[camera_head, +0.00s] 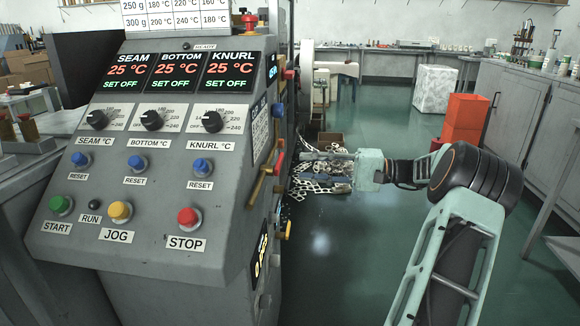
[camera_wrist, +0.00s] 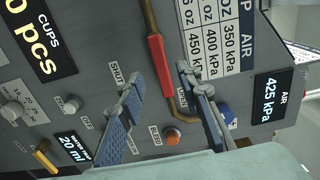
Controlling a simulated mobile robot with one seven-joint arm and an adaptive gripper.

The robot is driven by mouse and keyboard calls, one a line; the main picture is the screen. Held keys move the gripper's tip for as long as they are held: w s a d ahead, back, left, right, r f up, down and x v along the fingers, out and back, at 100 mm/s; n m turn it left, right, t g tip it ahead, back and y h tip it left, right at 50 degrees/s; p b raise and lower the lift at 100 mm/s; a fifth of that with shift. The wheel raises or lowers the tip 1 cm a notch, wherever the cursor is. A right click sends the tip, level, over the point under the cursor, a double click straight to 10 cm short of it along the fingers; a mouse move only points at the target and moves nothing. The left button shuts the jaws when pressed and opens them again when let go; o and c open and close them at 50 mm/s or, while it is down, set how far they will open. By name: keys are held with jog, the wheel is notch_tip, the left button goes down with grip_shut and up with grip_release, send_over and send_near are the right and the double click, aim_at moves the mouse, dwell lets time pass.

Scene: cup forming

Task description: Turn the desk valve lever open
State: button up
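In the wrist view, a lever with a red sleeve (camera_wrist: 157,66) on a bent brass-coloured rod or pipe stands out from the grey panel, near a SHUT label. I take it for the valve lever. My gripper (camera_wrist: 160,82) is open, one finger left of the red sleeve and one right of it. The fingers look apart from the sleeve, but I cannot tell how deep it lies between them. In the head view, my gripper (camera_head: 302,170) points left at the desk's side panel, where brass-coloured levers (camera_head: 260,185) show edge-on. The right finger hides part of the panel labels.
On the panel are an orange-red button (camera_wrist: 172,138), a blue knob (camera_wrist: 229,113), a yellow handle (camera_wrist: 45,158) and an AIR display (camera_wrist: 273,100) reading 425 kPa. The control desk (camera_head: 140,235) stands left. Red boxes (camera_head: 463,118) stand behind my arm.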

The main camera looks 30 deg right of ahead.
jog(key=v, duration=0.4)
jog(key=shift+w+a, duration=0.15)
dwell(0.4)
